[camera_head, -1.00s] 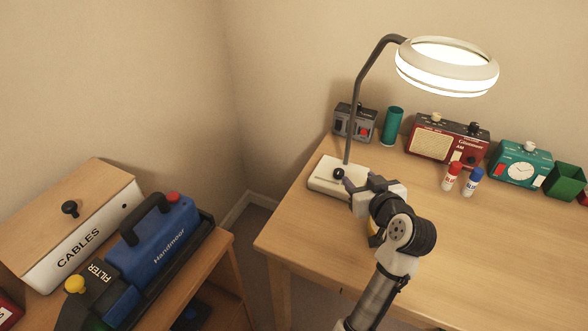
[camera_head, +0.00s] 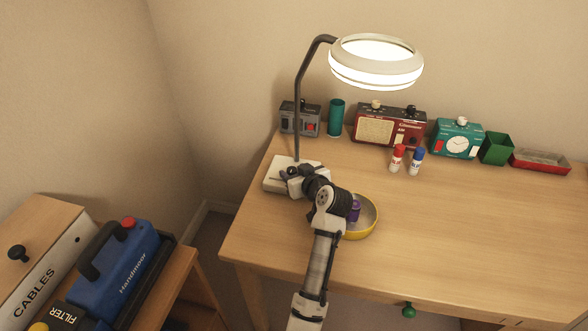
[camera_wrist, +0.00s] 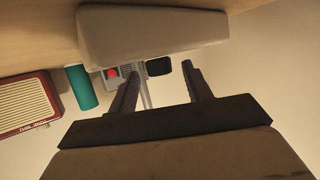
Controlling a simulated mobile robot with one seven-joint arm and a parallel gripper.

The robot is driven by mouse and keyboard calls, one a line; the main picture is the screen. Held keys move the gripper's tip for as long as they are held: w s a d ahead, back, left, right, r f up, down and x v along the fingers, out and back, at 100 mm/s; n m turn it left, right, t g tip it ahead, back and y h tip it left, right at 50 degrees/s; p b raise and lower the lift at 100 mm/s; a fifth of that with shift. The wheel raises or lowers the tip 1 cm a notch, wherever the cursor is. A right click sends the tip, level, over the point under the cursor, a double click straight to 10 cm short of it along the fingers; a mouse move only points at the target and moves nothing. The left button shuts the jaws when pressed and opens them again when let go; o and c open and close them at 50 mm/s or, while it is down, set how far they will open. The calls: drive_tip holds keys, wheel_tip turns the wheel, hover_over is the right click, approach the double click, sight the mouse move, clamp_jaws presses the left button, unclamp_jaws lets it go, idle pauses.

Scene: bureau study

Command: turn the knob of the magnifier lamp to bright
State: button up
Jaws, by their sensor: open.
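The magnifier lamp has a lit white ring head (camera_head: 376,68) on a dark bent stem (camera_head: 299,105). Its pale base (camera_head: 274,178) sits at the desk's back left corner. The black knob (camera_head: 292,171) on the base is small and partly hidden by my gripper (camera_head: 290,180), which reaches over the base. In the wrist view the pale base (camera_wrist: 150,32) fills the upper middle. The dark knob (camera_wrist: 158,66) shows between my spread fingers (camera_wrist: 160,74), which look empty. I cannot tell whether they touch the knob. Its setting is not readable.
Behind the lamp stand a grey box with a red switch (camera_head: 300,119) and a teal cup (camera_head: 336,117). A red radio (camera_head: 378,131), teal clock (camera_head: 456,141) and two glue sticks (camera_head: 397,158) are rightward. A yellow bowl (camera_head: 366,228) is beside my arm. The desk's right side is clear.

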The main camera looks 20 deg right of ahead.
drive_tip(key=shift+w+f, duration=0.15)
drive_tip(key=shift+w, duration=0.3)
drive_tip(key=c, duration=1)
drive_tip(key=shift+o, duration=0.2)
